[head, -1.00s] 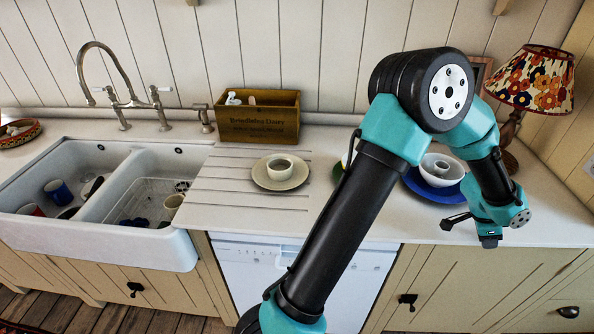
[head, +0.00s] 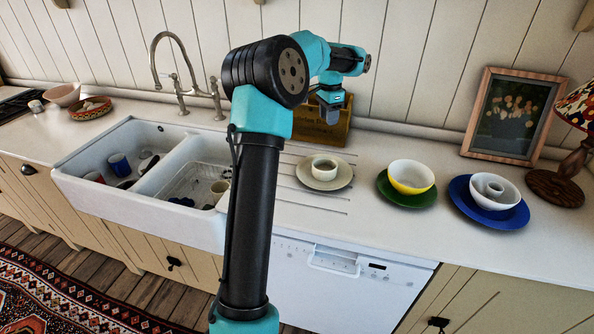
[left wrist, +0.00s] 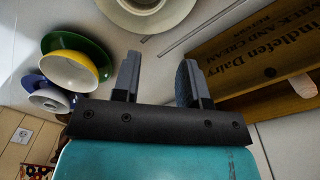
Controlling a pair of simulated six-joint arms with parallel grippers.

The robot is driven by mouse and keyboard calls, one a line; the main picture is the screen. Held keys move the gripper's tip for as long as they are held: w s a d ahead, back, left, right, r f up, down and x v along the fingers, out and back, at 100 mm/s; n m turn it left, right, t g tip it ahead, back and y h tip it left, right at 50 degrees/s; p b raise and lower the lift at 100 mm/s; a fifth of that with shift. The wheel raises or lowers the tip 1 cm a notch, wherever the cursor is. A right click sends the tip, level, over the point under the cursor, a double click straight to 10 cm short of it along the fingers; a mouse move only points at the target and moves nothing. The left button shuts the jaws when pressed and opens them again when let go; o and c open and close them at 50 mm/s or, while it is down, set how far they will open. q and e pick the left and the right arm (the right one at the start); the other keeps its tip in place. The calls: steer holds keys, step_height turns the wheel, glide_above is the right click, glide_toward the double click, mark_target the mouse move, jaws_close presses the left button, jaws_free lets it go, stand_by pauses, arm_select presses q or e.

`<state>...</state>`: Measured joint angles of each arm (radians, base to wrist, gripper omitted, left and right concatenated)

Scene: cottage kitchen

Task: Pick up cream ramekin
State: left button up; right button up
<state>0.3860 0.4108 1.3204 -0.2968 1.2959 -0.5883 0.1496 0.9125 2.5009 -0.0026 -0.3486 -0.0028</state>
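A small cream ramekin (head: 325,168) stands upright on a cream plate (head: 344,180) on the worktop, right of the sink. My left gripper (head: 332,114) is behind and above it, in front of the wooden crate, with nothing between its fingers. In the left wrist view my left gripper (left wrist: 160,58) shows two fingers spread apart. The cream plate (left wrist: 172,18) is cut off by the top edge of that view, with the ramekin (left wrist: 142,3) only partly showing. My right gripper is not in view.
A wooden crate (head: 338,132) stands against the wall. To the right are a yellow-and-white bowl (head: 411,176) on a green plate (head: 392,193) and a white bowl (head: 507,199) with a small cup inside, on a blue plate (head: 468,203). The double sink (head: 130,210) holds dishes.

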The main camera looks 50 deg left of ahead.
arm_select(q)
steer(key=shift+s+a+r, duration=0.2)
steer(key=shift+s+a, duration=0.25)
steer(key=shift+s+a+r, duration=0.2)
steer(key=shift+s+a, duration=0.2)
glide_above(320, 160)
steer(key=f, duration=1.2)
steer(key=shift+w+a+f, duration=0.1)
steer(key=shift+w+a, duration=0.05)
steer(key=shift+a, duration=0.2)
steer(key=shift+s+d+f, duration=0.1)
steer(key=shift+d+f, duration=0.1)
steer(key=shift+f, duration=1.1)
steer(key=shift+s+d+f, duration=0.1)
steer(key=shift+d+f, duration=0.05)
steer(key=shift+f, duration=1.15)
